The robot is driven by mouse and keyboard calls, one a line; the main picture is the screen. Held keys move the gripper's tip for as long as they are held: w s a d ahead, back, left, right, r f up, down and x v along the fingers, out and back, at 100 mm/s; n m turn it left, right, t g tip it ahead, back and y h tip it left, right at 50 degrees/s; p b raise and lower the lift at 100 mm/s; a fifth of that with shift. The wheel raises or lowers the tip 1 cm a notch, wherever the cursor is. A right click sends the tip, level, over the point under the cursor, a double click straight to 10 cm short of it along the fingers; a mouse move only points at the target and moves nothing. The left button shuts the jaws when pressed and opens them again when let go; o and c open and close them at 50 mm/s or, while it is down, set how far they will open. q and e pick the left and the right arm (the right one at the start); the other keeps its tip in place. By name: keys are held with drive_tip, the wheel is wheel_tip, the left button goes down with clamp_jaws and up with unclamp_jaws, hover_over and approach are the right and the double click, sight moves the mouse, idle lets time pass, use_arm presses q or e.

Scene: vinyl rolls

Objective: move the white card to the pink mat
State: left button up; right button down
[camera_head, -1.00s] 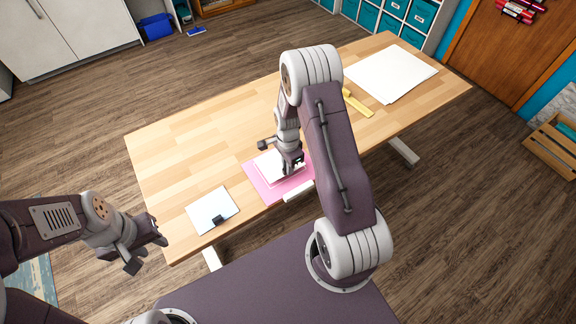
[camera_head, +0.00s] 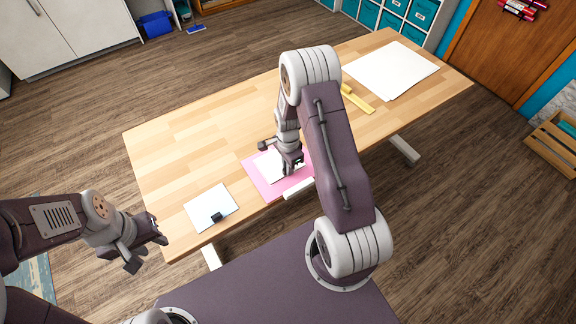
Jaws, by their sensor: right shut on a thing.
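The pink mat (camera_head: 259,182) lies near the front edge of the wooden table, partly hidden by my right arm. The white card (camera_head: 271,166) is over the mat, under my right gripper (camera_head: 291,170), which is shut on it; whether it rests flat on the mat is hard to tell. My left gripper (camera_head: 157,236) is off the table's front left corner, empty, with its fingers apart.
A white sheet with a dark clip (camera_head: 208,203) lies on the table (camera_head: 170,160) left of the mat. A yellow tool (camera_head: 358,102) and large white sheets (camera_head: 392,70) lie toward the right end. The table's back left area is clear.

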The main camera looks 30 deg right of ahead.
drive_tip(key=shift+f, duration=0.2)
idle(0.4)
drive_tip(key=shift+c, duration=0.7)
unclamp_jaws()
drive_tip(key=shift+r+p, duration=4)
drive_tip(key=shift+r, duration=0.6)
drive_tip(key=shift+f, duration=0.1)
